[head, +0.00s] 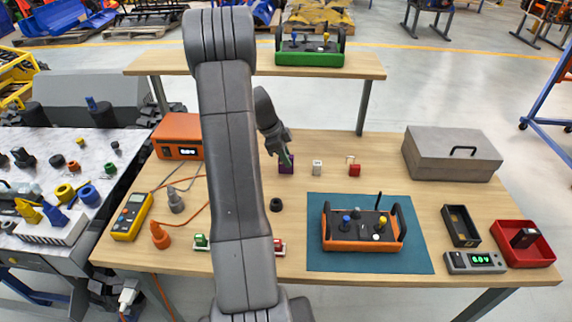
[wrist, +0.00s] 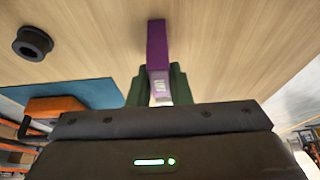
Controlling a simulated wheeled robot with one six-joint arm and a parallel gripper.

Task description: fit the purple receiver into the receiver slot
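The purple receiver (head: 286,168) is at the back middle of the wooden table, under my gripper (head: 288,158). In the wrist view the purple receiver (wrist: 157,45) runs between the two green fingers of my gripper (wrist: 160,85). The fingers appear to press on both its sides, with a pale label between them. I cannot tell whether its base touches the table. An orange carrier (head: 345,245) with small blue, yellow and white parts on its dark top stands on the teal mat (head: 415,262). I cannot clearly make out the receiver slot.
A white block (head: 317,168) and a red block (head: 354,170) stand right of the receiver. A black ring (head: 276,204) lies in front. A grey case (head: 451,154), black tray (head: 460,226), meter (head: 474,262) and red bin (head: 522,244) line the right side. An orange power unit (head: 178,136) stands left.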

